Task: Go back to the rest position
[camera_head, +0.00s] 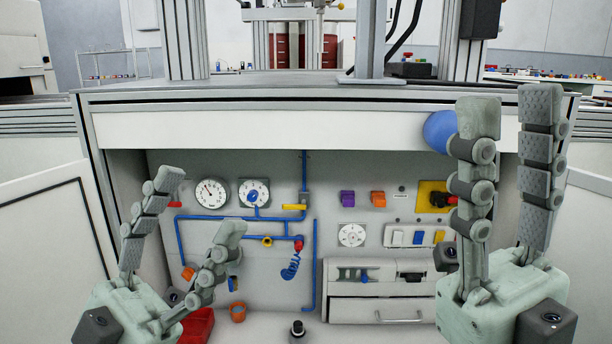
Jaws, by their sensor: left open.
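My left gripper (198,206) is at the lower left, in front of the open cabinet. Its two fingers are spread apart, with nothing between them. My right gripper (510,103) is at the right, raised higher, with its fingers pointing up. A gap shows between its fingers and nothing is held there. A blue round object (438,131) shows behind the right gripper's left finger, which partly hides it; I cannot tell what it is attached to.
A drawer (377,309) sits below. A red container (197,327) and an orange ring-shaped part (238,311) are low at left. White doors (45,222) stand open at both sides.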

